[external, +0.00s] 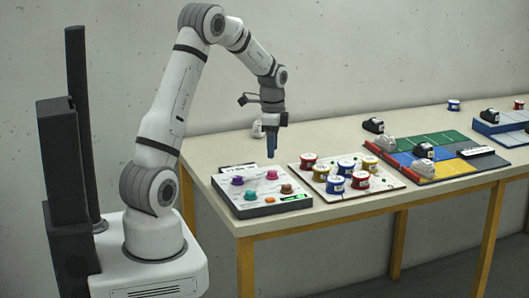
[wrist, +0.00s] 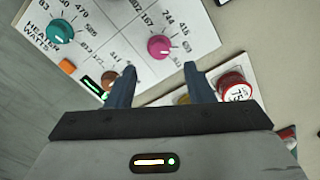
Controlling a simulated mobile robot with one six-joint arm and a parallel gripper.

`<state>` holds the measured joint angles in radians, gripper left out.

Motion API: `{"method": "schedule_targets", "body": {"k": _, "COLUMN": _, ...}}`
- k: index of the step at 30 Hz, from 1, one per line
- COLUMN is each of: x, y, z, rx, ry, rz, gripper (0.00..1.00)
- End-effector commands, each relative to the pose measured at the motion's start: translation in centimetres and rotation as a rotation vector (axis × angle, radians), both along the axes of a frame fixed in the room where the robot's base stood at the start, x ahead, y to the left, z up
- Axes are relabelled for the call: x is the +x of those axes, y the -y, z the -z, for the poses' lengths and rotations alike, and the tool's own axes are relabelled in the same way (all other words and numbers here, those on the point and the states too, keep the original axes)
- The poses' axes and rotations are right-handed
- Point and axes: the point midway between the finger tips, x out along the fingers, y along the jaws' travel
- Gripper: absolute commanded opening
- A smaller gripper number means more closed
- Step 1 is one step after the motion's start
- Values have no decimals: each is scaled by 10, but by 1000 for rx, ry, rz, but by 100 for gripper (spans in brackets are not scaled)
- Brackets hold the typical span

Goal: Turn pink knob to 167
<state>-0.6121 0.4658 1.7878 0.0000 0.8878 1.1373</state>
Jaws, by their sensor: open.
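The pink knob (external: 272,175) sits at the far right part of a grey-and-white control panel (external: 232,208). In the wrist view the pink knob (wrist: 159,46) has printed numbers around it, among them 167, 244 and 416. Its pointer setting is too small to read surely. My gripper (external: 271,156) is above the panel near the pink knob, pointing down. In the wrist view my gripper (wrist: 160,70) is open, its two fingers apart, with the knob between and just beyond the tips. Nothing is held.
The panel also has a purple knob (external: 237,181), a teal knob (external: 250,195) labelled heater watts, a brown knob (external: 286,188) and an orange button (external: 270,200). A board with several coloured tins (external: 336,184) stands close to the right. Shoes on a coloured mat (external: 439,138) lie farther right.

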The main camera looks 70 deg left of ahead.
Motion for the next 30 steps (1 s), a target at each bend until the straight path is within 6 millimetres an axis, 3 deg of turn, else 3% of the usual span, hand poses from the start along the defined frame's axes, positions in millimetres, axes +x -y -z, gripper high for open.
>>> {"method": "schedule_targets", "body": {"k": 6, "x": -1, "y": 1, "z": 36, "rx": -2, "ry": -4, "rz": -1, "gripper": 48}}
{"method": "schedule_targets", "body": {"k": 12, "x": 0, "y": 1, "z": 59, "rx": -1, "ry": -2, "rz": -1, "gripper": 48}}
{"method": "schedule_targets", "body": {"k": 23, "x": 0, "y": 1, "z": 64, "rx": 0, "ry": 0, "rz": -1, "gripper": 47}}
{"method": "schedule_targets", "body": {"k": 30, "x": 0, "y": 1, "z": 64, "rx": 0, "ry": 0, "rz": -2, "gripper": 27}}
